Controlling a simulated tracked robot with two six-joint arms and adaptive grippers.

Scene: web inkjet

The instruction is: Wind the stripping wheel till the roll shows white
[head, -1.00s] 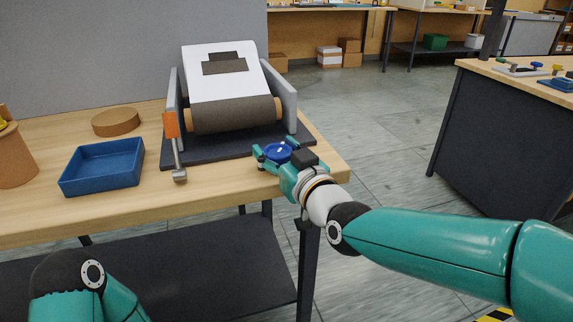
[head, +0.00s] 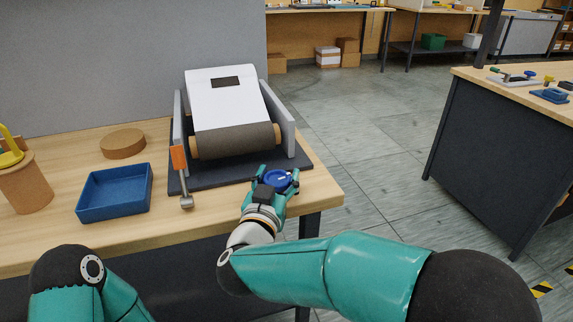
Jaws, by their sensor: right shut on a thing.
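The web machine stands on the wooden table, with a dark grey roll (head: 235,141) between two grey side plates. A white sheet (head: 223,105) slopes up behind the roll and carries one dark patch (head: 227,83) near its top. The blue stripping wheel (head: 277,180) is at the machine's front right. My right gripper (head: 276,178) is shut on the wheel, its teal fingers on either side of it. My left gripper is out of the picture; only part of my left arm shows at the lower left.
A blue tray (head: 114,193), a round cardboard-brown disc (head: 123,143) and a brown cylinder (head: 25,187) are on the table to the left. Another workbench (head: 510,85) stands across the floor at the right.

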